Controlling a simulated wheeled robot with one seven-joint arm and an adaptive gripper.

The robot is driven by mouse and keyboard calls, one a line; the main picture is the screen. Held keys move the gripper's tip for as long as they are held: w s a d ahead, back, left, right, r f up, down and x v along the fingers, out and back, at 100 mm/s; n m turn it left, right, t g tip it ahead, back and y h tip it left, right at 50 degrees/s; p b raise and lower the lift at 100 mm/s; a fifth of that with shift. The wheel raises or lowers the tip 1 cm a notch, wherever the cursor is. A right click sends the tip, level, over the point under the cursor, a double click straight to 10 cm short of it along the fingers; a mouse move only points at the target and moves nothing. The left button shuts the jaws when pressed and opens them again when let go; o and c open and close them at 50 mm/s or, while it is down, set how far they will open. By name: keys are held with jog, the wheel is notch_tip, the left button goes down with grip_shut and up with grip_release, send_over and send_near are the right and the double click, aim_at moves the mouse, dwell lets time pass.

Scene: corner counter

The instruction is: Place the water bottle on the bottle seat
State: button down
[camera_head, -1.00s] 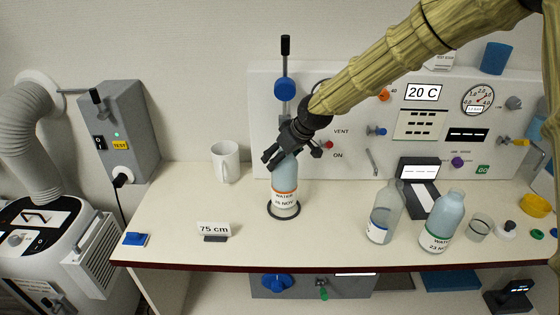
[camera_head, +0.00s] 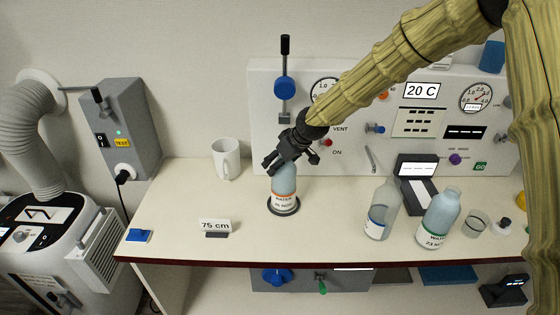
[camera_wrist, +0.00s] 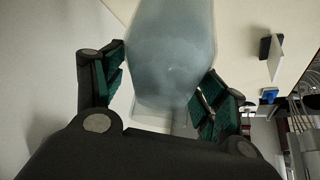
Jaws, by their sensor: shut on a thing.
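The water bottle (camera_head: 284,184), pale blue with an orange-banded white label, is upright at the middle of the counter. Its base is within the outline of a dark ring, the bottle seat (camera_head: 297,207); I cannot tell for certain whether it touches down. My gripper (camera_head: 282,166) comes from the upper right and is shut on the bottle's upper part, hiding its top. In the wrist view the bottle (camera_wrist: 170,50) fills the space between the green-padded fingers (camera_wrist: 160,92).
A white mug (camera_head: 226,160) stands behind left and a "75 cm" sign (camera_head: 215,227) front left. The instrument panel (camera_head: 350,150) is behind. The counter's front left is mostly clear.

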jog(key=shift+c, duration=0.8)
grip_release()
jog(key=b+v, duration=0.3)
jog(key=v, duration=0.9)
jog(key=shift+r, duration=0.1)
